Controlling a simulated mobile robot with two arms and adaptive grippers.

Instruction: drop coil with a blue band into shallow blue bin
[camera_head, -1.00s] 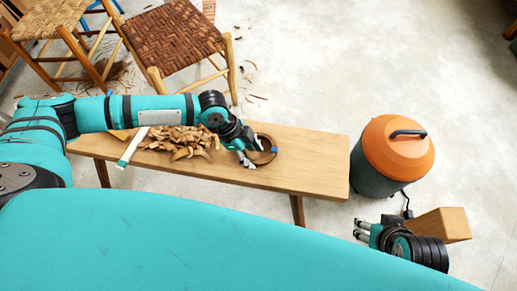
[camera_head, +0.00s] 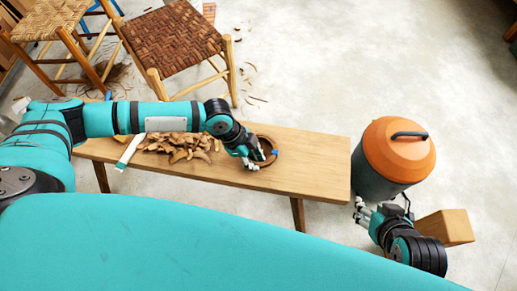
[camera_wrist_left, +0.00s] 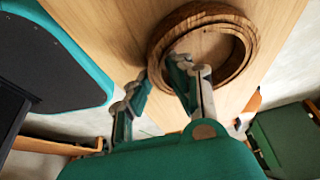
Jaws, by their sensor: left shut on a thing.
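The coil (camera_head: 266,139), a brown ring of bark strip with a small blue band (camera_head: 275,152) at its right side, lies on the wooden bench. It also shows in the left wrist view (camera_wrist_left: 246,48). My left gripper (camera_head: 250,160) is at the near left side of the coil, shut on its wall, with one finger inside the ring and one outside. My right gripper (camera_head: 361,211) looks open and empty, low beside the bench's right end. I cannot make out the shallow blue bin in these views.
The bench (camera_head: 315,160) carries a heap of bark scraps (camera_head: 185,146) and a pale strip tool (camera_head: 130,151). An orange-lidded vacuum (camera_head: 396,150) and a wooden block (camera_head: 446,227) stand at the right. Woven-seat chairs (camera_head: 170,40) stand behind. Floor at the upper right is clear.

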